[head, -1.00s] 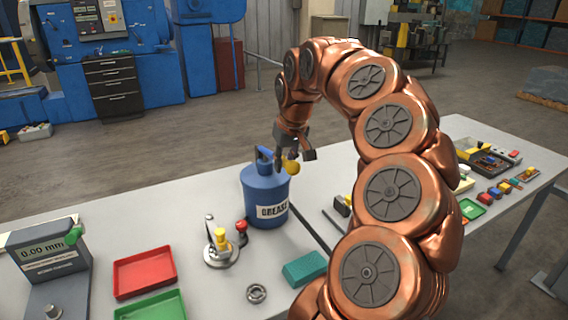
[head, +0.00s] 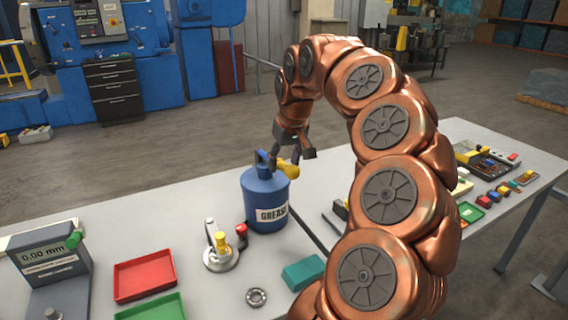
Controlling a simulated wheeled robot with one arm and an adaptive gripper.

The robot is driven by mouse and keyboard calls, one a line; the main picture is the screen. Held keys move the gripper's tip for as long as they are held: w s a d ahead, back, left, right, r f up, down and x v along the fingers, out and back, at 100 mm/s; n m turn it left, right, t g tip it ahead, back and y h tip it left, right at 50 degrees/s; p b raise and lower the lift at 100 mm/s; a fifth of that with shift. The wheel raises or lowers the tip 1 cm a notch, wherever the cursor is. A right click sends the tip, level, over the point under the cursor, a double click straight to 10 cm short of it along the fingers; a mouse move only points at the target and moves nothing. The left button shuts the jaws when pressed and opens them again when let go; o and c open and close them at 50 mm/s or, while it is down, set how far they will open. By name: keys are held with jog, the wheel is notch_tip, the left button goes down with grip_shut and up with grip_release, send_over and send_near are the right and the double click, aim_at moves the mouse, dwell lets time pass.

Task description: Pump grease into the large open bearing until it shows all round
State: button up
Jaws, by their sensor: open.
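The blue grease can (head: 262,186), labelled GREASE, stands upright on the bench left of my arm. A yellow knob (head: 288,170) shows at the right side of its top. My gripper (head: 293,156) points down over the can's top, its jaws apart around or just above the yellow knob; I cannot tell whether they touch it. A metal bearing ring (head: 256,297) lies flat on the bench in front of the can, clear of my gripper. It is too small in view to tell whether grease is in it.
A round metal stand (head: 221,258) with yellow and red knobs is left of the can. A teal block (head: 303,272) lies right of the ring. Red (head: 145,276) and green (head: 153,308) trays and a gauge (head: 50,255) reading 0.00 mm are at left.

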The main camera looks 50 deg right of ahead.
jog(key=shift+r+p, duration=1)
jog(key=shift+r, duration=1.85)
jog(key=shift+f, duration=0.1)
jog(key=shift+c, duration=0.3)
